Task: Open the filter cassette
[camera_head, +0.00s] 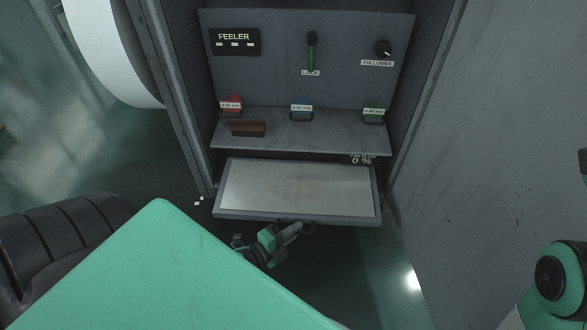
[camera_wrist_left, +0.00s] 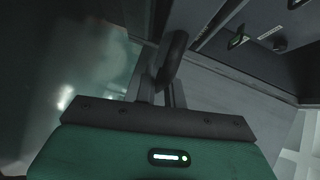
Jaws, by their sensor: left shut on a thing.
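The filter cassette appears to be the shallow grey tray (camera_head: 296,188) at the bottom of the cabinet. It sticks out toward me, with its pale flat inside showing. A dark handle (camera_head: 308,228) sits at the middle of its front edge; a dark curved bar, seemingly this handle, shows in the left wrist view (camera_wrist_left: 174,52). My left gripper (camera_head: 296,230) is at the front edge, shut on the handle. The fingers are partly hidden in both views. My right gripper is not in view; only part of the right arm shows at the right edge.
Above the tray, a shelf (camera_head: 350,142) holds red (camera_head: 231,106), blue (camera_head: 302,108) and green (camera_head: 374,112) tagged pieces and a brown block (camera_head: 248,129). The back panel has a FEELER box (camera_head: 234,41), a LOCK lever (camera_head: 312,50) and a FOLLOWER knob (camera_head: 383,48). Cabinet walls flank both sides.

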